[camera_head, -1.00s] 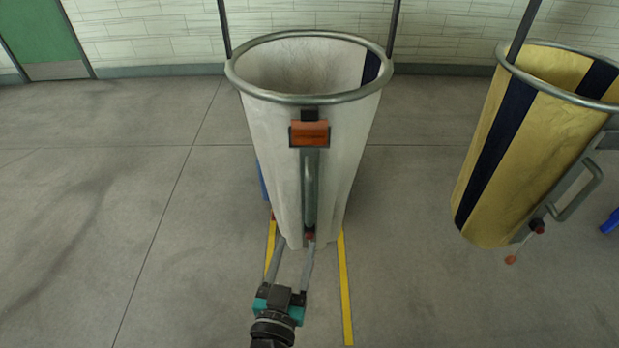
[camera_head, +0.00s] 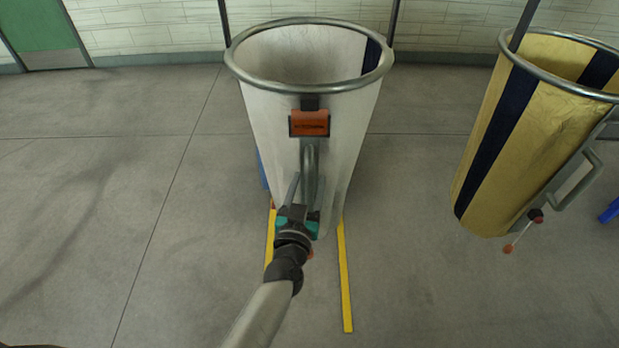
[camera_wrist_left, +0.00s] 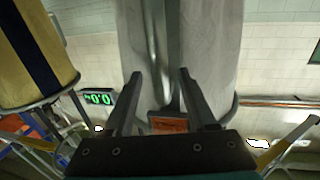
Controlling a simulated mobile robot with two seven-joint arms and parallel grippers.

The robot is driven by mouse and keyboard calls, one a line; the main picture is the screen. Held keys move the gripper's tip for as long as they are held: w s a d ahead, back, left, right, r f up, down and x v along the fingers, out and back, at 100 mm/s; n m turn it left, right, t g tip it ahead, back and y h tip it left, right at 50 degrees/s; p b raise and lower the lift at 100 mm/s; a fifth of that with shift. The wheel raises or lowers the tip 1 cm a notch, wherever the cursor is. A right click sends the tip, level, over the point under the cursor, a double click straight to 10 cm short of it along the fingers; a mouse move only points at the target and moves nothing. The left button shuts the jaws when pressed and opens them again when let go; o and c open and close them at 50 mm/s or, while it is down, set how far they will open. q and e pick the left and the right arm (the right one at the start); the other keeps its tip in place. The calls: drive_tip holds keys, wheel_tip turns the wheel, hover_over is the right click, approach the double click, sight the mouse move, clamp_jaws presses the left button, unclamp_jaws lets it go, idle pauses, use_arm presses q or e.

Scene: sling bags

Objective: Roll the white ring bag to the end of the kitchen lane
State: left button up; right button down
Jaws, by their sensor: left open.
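The white ring bag (camera_head: 265,125) hangs upright from a metal ring (camera_head: 300,97), with an orange tag (camera_head: 309,124) on its front. A grey vertical handle (camera_head: 309,165) runs below the tag. My left gripper (camera_head: 304,180) is open at the front of the bag, its fingers level with the handle. In the left wrist view, the bag (camera_wrist_left: 210,50) and its handle (camera_wrist_left: 171,50) lie beyond and between the open fingers (camera_wrist_left: 165,92). I cannot tell whether they touch the handle. The handle's lower end is hidden by my gripper. My right gripper is not in view.
A gold bag with navy stripes (camera_head: 485,150) hangs to the right, with its own handle (camera_head: 578,185). Yellow floor lines (camera_head: 345,280) run below the white bag. A green door (camera_head: 42,35) is at the far left. The floor on the left is clear.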

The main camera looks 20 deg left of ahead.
use_arm(q)
drive_tip(key=shift+w+a, duration=0.1)
drive_tip(key=shift+w, duration=0.8)
drive_tip(key=shift+c, duration=0.4)
clamp_jaws()
idle(0.5)
